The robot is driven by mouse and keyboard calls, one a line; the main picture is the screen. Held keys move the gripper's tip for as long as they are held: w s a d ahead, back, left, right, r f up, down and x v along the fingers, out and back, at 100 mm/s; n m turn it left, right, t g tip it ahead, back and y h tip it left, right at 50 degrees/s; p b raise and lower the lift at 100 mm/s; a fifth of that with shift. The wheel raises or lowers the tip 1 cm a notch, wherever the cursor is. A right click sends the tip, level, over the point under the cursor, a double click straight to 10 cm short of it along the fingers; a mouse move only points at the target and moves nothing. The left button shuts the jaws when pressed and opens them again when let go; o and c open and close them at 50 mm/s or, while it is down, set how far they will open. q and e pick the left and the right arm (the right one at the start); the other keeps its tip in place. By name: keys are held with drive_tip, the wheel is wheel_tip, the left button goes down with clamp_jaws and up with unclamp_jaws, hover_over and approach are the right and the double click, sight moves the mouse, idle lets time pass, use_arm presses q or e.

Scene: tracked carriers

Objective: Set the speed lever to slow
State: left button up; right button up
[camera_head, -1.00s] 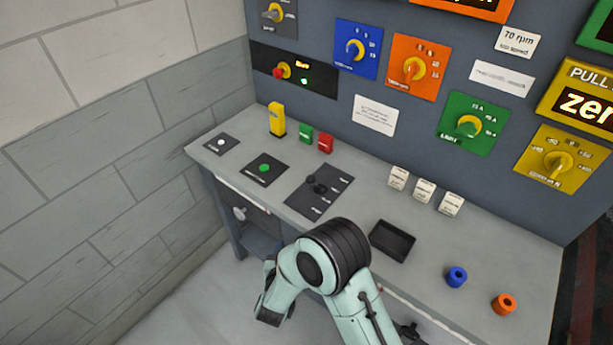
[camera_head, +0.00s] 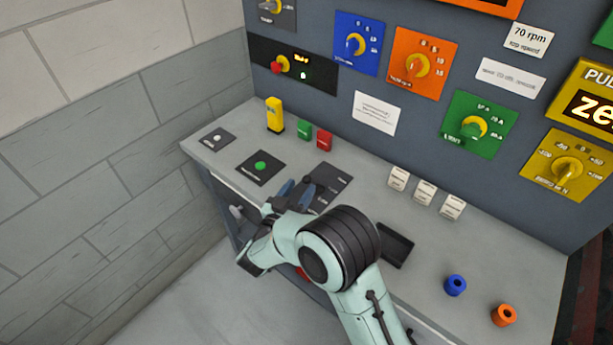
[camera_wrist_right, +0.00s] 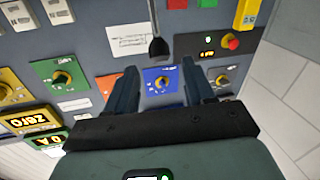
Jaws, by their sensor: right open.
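My right gripper (camera_head: 297,186) is over the left part of the plate, open, with dark blue fingers. It also shows in the right wrist view (camera_wrist_right: 160,68), with nothing between the fingers. My left gripper is not in view.
Left of the lever plate is a green button plate (camera_head: 261,167); behind are a yellow box (camera_head: 275,115) and green (camera_head: 304,131) and red (camera_head: 324,140) blocks. A black tray (camera_head: 397,246) lies to the right. The dial wall (camera_head: 330,110) rises behind the desk.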

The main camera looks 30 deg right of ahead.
sight(306, 179)
drive_tip(key=x, duration=0.5)
drive_tip(key=shift+p, duration=0.3)
clamp_jaws()
